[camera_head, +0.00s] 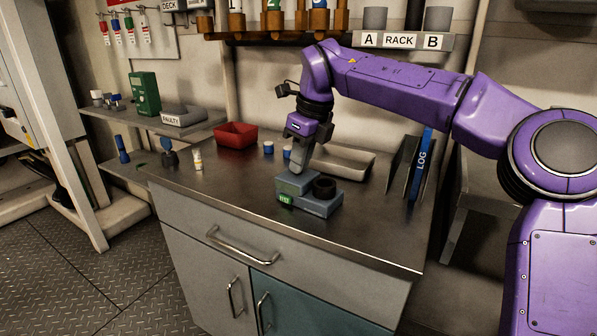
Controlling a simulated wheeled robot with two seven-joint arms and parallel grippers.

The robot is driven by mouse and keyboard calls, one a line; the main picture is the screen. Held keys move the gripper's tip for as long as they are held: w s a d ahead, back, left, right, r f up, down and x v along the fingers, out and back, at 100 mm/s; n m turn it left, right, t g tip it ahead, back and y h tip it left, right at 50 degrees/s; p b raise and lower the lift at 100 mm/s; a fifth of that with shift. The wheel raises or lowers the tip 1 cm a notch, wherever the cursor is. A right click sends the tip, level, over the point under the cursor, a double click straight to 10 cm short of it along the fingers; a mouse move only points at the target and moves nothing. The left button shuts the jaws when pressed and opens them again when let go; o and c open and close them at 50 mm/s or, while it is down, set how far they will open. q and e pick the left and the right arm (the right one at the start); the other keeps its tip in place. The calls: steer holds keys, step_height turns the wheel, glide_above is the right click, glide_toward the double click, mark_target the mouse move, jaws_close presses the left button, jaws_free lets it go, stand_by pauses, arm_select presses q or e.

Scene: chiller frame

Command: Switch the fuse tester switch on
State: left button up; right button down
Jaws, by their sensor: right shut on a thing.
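The fuse tester (322,206) is a small grey-blue box on the metal worktop, with a dark round socket on top and a green lit label (285,199) on its front left. My right arm reaches in from the right. Its gripper (293,172) points down at the back left of the tester's top, with its fingers shut at the tester. The switch itself is hidden by the fingers, so its position cannot be told. My left gripper is not in view.
A red bin (236,135), blue-capped jars (268,148), a pale tray (343,161) and a blue LOG binder (421,165) stand around the tester. A small yellow-labelled bottle (198,160) is at left. The worktop's front right is clear. A rack shelf (400,41) hangs above.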

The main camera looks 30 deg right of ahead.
steer(key=c, duration=1.1)
jaws_free()
steer(key=p+v, duration=0.4)
steer(key=v, duration=0.6)
steer(key=shift+s+r, duration=0.1)
steer(key=shift+r, duration=0.15)
steer(key=shift+c, duration=0.4)
